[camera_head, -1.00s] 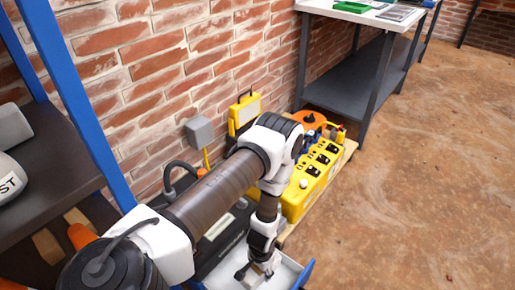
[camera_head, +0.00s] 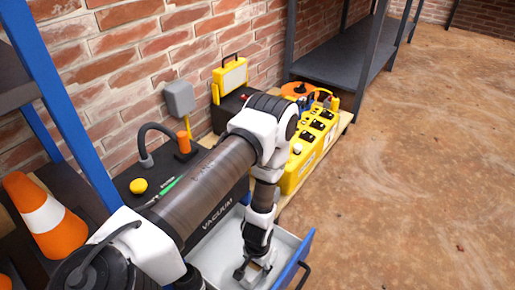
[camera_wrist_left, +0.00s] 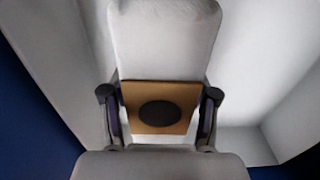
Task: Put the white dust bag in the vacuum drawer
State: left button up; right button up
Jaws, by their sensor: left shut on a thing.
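The white dust bag (camera_wrist_left: 165,45) has a tan card collar with a black round spot (camera_wrist_left: 158,114) and fills the middle of the left wrist view. My left gripper (camera_wrist_left: 160,108) is shut on the collar, one finger at each side. In the head view my left gripper (camera_head: 254,271) points down inside the open vacuum drawer (camera_head: 216,262), which has a pale inside and a blue front (camera_head: 293,262). The drawer's pale walls surround the bag in the wrist view. I cannot tell whether the bag touches the drawer floor. My right gripper is not in view.
The black vacuum body (camera_head: 216,212) stands behind the drawer, partly hidden by my left arm. A yellow power box (camera_head: 312,150) and a yellow work lamp (camera_head: 230,78) stand beyond it. An orange cone (camera_head: 45,218) is at left. The floor at right is clear.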

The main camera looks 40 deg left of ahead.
pick_arm(q)
jog(key=shift+f, duration=0.15)
jog(key=o, duration=1.2)
notch_tip(320, 180, up, 12)
jog(key=p, duration=0.7)
jog(key=shift+f+p, duration=0.1)
jog(key=shift+p, duration=0.25)
jog(key=shift+s+r, duration=0.15)
jog(key=shift+r, duration=0.15)
jog(key=shift+m, duration=0.4)
jog(key=s+d+r, duration=0.1)
jog(key=s, duration=0.2)
jog(key=s+d+r, duration=0.1)
jog(key=s+d, duration=0.1)
jog(key=s, duration=0.2)
jog(key=s+d+r, duration=0.1)
jog(key=s+d, duration=0.1)
jog(key=s, duration=0.2)
jog(key=shift+s, duration=0.2)
